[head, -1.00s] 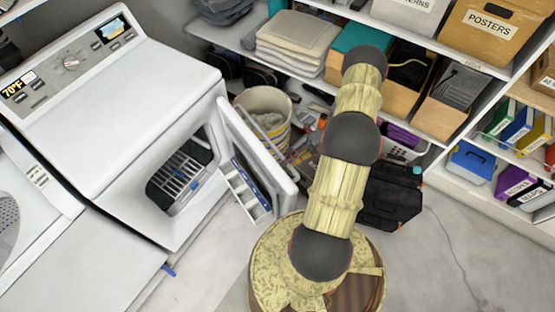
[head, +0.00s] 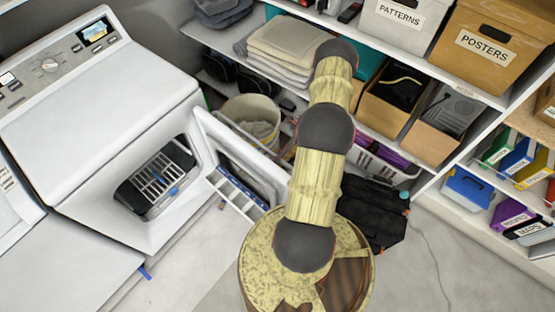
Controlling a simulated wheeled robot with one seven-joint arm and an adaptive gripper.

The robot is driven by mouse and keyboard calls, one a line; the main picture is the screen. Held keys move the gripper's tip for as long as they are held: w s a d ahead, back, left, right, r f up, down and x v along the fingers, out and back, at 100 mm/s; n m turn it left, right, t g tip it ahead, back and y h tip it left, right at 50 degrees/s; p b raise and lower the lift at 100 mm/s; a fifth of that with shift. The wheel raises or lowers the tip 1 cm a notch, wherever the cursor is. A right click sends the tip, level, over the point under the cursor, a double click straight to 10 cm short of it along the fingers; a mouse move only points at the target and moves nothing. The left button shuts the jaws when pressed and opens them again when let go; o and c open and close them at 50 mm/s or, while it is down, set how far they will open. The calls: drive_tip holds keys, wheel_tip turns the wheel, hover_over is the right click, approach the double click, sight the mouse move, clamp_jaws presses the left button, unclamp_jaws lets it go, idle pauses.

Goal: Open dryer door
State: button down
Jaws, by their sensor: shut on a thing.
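The white dryer (head: 100,100) stands at the left with its control panel at the back. Its square front opening shows a dark interior with a grey rack (head: 158,180) inside. The dryer door (head: 203,135) is open, swung out from the right side of the opening, with its inner face toward the opening. My yellow and black arm (head: 315,175) rises from my base on the right of the door, and its upper part overlaps the shelves in the picture. My gripper is not visible; I cannot see whether it touches the door.
A bucket (head: 250,112) and loose items stand behind the door. Shelves with folded cloths (head: 290,45), a patterns box (head: 405,15) and a posters box (head: 490,45) line the back. A black case (head: 372,208) lies right of my arm. Grey floor (head: 190,260) is clear in front.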

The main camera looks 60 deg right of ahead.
drive_tip(key=c, duration=2.1)
unclamp_jaws()
drive_tip(key=shift+w, duration=0.1)
drive_tip(key=v, duration=1.2)
